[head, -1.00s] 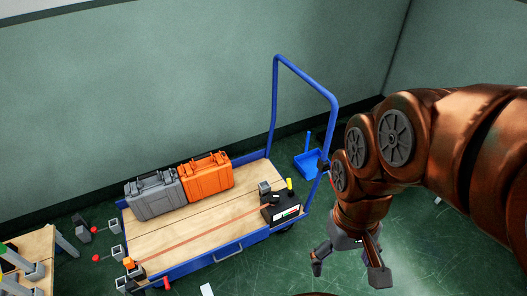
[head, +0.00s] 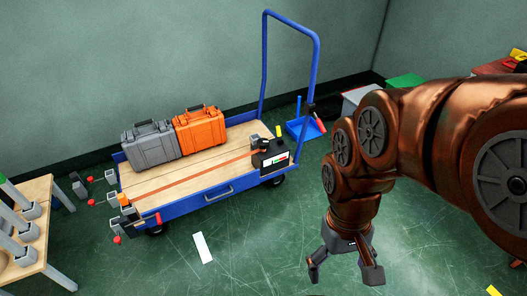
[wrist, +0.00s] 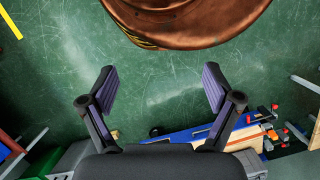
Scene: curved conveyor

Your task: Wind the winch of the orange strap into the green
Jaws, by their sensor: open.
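A blue-framed cart with a wooden deck (head: 150,193) stands against the wall. An orange strap (head: 195,174) lies along the front of its deck. The strap runs from an orange-and-grey fitting (head: 125,200) at the left end to a black winch box (head: 270,163) at the right end. The winch box has a white, red and green gauge (head: 275,160) on its front and a yellow part on top. The gauge reading is too small to tell. My gripper (head: 342,272) is open and empty, over the floor to the right of the cart. It also shows in the wrist view (wrist: 158,92).
A grey case (head: 150,148) and an orange case (head: 200,132) stand on the deck's back. The cart's blue handle (head: 316,70) rises at its right end. A wooden table (head: 35,215) is at the left. Floor in front of the cart is mostly clear.

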